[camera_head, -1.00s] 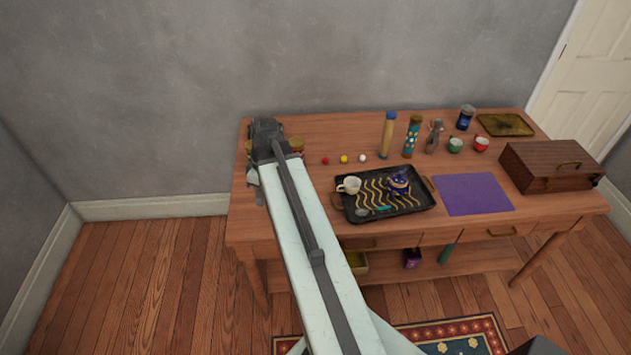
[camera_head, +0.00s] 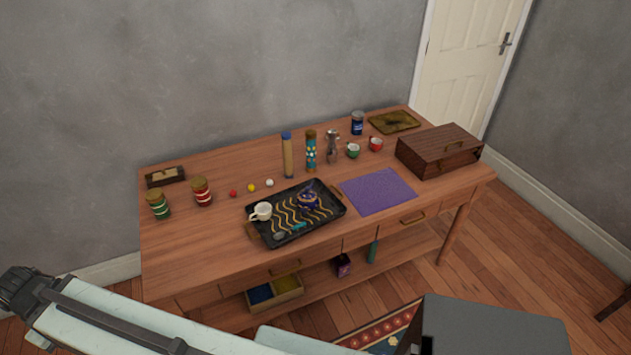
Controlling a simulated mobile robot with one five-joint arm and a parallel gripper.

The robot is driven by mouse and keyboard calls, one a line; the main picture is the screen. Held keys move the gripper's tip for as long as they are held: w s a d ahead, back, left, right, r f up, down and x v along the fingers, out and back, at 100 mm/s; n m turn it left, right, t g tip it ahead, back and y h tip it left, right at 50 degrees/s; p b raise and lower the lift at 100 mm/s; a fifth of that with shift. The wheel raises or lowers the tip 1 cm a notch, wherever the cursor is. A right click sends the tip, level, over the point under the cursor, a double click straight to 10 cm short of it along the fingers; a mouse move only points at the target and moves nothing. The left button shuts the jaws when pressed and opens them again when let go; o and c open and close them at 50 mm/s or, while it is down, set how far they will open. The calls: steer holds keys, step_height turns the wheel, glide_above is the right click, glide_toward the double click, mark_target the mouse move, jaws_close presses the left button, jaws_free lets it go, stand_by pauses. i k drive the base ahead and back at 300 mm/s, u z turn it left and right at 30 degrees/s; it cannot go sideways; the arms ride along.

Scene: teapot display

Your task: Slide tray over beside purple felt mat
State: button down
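A black tray (camera_head: 322,222) with wavy gold lines and handles at its ends lies on the wooden table. On it are a white cup (camera_head: 261,211), a dark blue and gold teapot (camera_head: 308,199) and a few small items near its front edge. The purple felt mat (camera_head: 378,190) lies flat just right of the tray, with a narrow strip of bare wood between them. My gripper (camera_head: 18,290) is at the far left edge, off the table and well away from the tray. Its fingers cannot be made out.
Two jars (camera_head: 202,191) and a small box (camera_head: 165,176) stand at the table's left. Small balls (camera_head: 251,187), tall cylinders (camera_head: 288,155), cups (camera_head: 353,150) and a blue tin (camera_head: 357,123) line the back. A wooden chest (camera_head: 440,150) stands at the right. The table's front left is bare.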

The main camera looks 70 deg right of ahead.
mark_target(286, 214)
steer(key=u, duration=0.8)
steer(key=k, duration=1.35)
steer(key=z, duration=1.3)
steer(key=i, duration=1.05)
steer(key=u, duration=0.05)
